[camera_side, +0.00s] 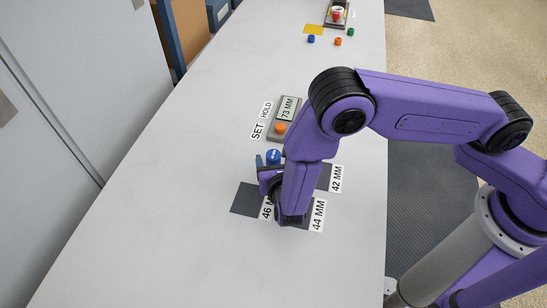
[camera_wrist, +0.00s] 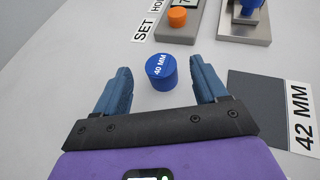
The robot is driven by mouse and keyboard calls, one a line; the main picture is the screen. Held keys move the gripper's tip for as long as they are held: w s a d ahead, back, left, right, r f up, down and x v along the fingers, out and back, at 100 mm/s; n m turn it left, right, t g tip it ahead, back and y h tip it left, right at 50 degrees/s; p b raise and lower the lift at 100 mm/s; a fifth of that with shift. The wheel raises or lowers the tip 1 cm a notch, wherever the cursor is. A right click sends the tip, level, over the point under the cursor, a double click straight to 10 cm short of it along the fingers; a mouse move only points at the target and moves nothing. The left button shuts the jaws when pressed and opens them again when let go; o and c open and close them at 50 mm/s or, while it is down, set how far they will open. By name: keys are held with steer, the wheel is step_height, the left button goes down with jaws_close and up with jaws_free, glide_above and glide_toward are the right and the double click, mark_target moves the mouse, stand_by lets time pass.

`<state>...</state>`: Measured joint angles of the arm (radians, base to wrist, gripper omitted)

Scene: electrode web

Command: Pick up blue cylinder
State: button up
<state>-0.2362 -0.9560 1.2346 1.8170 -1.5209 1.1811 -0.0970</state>
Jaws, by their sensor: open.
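The blue cylinder (camera_wrist: 161,74), labelled 40 MM on its top, stands upright on the table. In the wrist view it is between and just beyond the fingertips of my gripper (camera_wrist: 160,76), with space on both sides. In the side view the blue cylinder (camera_side: 274,156) shows just past my gripper (camera_side: 264,163), which is partly hidden behind my purple arm. My gripper is open and empty.
A grey device (camera_side: 285,118) with a 73 MM display and an orange button stands behind the cylinder. Dark pads with 46, 44 and 42 MM labels (camera_side: 337,178) lie nearby. Small coloured cylinders (camera_side: 311,39) stand at the far end. The table's left side is clear.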

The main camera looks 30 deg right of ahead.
mark_target(274, 156)
steer(key=shift+f+x, duration=0.2)
steer(key=shift+x, duration=1.8)
steer(key=shift+s, duration=0.1)
steer(key=c, duration=1.1)
steer(key=shift+o, duration=0.2)
steer(key=shift+r, duration=0.1)
